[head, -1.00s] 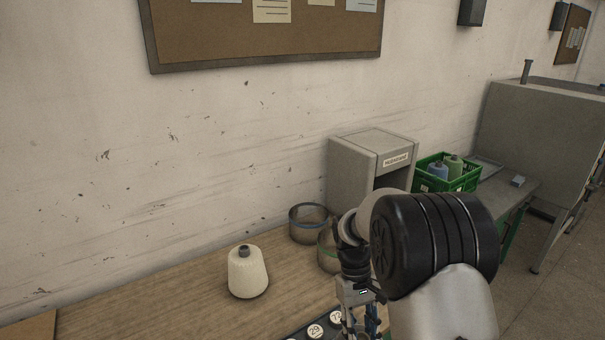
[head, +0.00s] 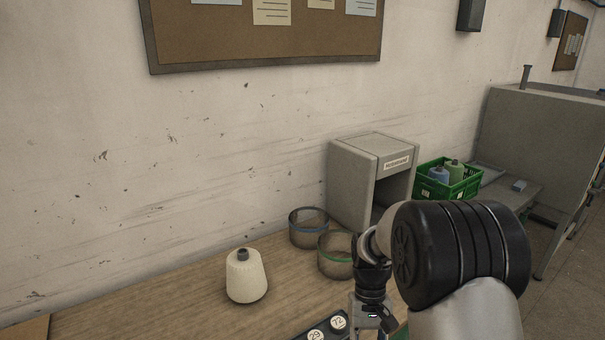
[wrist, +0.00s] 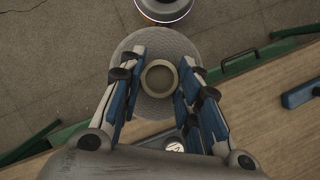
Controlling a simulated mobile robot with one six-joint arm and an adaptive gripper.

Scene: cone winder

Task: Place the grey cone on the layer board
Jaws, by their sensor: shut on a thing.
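The grey cone (wrist: 179,48) is in the wrist view, seen from above with its ring-shaped top between the fingers. My gripper (wrist: 158,80) is shut on the cone near its top. The cone hangs by the green bench edge, with floor behind it in that view. In the head view my arm hides the cone, and the fingertips are out of sight.
A cream cone (head: 246,277) stands on the wooden bench (head: 165,300). Two round bins (head: 309,228) stand by a grey box (head: 370,175). A green crate (head: 448,178) holds blue and green cones. Numbered discs (head: 338,323) sit at the front edge.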

